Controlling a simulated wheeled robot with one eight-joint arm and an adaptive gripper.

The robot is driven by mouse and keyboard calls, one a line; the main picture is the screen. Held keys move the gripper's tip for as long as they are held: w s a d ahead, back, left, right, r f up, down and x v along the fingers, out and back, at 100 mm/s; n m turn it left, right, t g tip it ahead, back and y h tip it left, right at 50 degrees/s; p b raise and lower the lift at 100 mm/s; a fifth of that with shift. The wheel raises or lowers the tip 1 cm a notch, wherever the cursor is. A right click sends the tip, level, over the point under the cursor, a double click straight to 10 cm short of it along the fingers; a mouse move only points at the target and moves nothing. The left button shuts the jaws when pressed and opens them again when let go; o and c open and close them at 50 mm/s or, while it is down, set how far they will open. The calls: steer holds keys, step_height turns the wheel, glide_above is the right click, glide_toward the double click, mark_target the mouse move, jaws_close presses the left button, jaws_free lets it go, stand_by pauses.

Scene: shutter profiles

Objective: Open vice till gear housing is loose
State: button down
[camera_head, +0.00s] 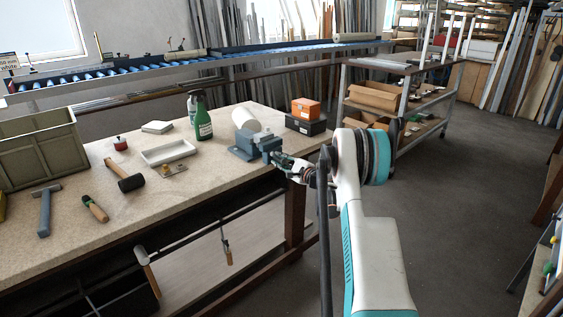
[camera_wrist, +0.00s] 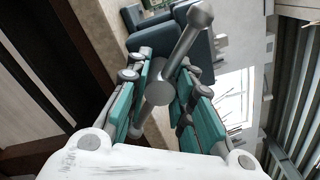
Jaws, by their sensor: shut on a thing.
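The blue-grey vice (camera_head: 243,152) stands at the right end of the workbench, and its body also shows at the top of the wrist view (camera_wrist: 160,38). Its grey handle bar (camera_wrist: 186,45) with a knob end runs slantwise through the round screw head (camera_wrist: 159,93). My gripper (camera_head: 281,161) is in front of the vice; in the wrist view its teal fingers (camera_wrist: 167,84) are closed around the screw head and bar. I cannot make out the gear housing; the vice jaws are too small in the head view and mostly hidden in the wrist view.
A shelf cart (camera_head: 404,66) stands behind.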

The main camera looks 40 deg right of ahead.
steer(key=shift+w+r, duration=0.15)
steer(key=shift+r, duration=0.05)
steer(key=c, duration=1.4)
jaws_free()
steer(key=shift+o, duration=0.2)
steer(key=shift+w+a+f, duration=0.1)
steer(key=shift+a+f, duration=0.05)
steer(key=s+d, duration=0.1)
steer(key=s, duration=1.1)
steer(key=shift+s, duration=0.1)
